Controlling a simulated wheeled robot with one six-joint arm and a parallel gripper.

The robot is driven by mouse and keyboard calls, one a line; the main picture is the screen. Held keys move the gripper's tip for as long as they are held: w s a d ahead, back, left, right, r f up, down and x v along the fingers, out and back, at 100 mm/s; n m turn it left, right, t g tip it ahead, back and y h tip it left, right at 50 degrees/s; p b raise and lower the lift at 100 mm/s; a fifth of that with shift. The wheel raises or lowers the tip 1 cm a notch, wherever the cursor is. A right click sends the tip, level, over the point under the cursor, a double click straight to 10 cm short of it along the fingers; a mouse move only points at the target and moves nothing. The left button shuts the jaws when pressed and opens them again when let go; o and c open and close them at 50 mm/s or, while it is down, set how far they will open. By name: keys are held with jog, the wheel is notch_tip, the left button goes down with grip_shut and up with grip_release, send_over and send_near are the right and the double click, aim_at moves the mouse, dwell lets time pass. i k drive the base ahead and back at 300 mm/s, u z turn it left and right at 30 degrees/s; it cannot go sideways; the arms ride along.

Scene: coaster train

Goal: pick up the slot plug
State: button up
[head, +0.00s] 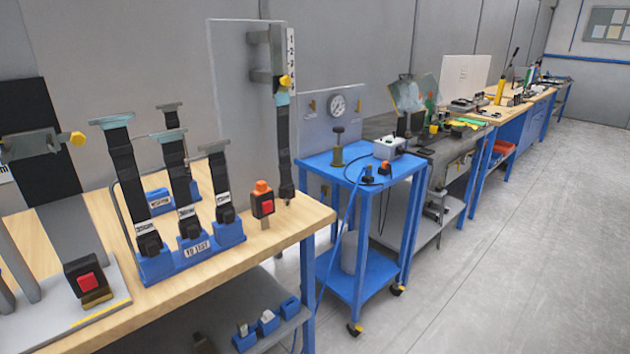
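I cannot tell for certain which thing is the slot plug. A small orange piece (262,187) sits at the top of an upright buckle (262,207) with a red button, near the right end of the wooden bench (200,275). Whether the orange piece is seated in the buckle's slot is too small to tell. Small orange-and-black pieces (384,169) also lie on the blue cart (330,168), too small to identify. My gripper is not in view.
A blue rack (195,250) holds several upright black belts left of the buckle. Another red-button buckle (87,281) stands on a grey plate at the left. A tall grey panel (240,80) with a hanging belt stands behind. Open grey floor (520,240) lies at the right.

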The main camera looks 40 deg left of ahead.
aim_at(262, 188)
jog(key=u, duration=0.05)
jog(key=i, duration=0.6)
jog(key=u, duration=0.75)
jog(key=i, duration=0.4)
jog(key=u, duration=0.35)
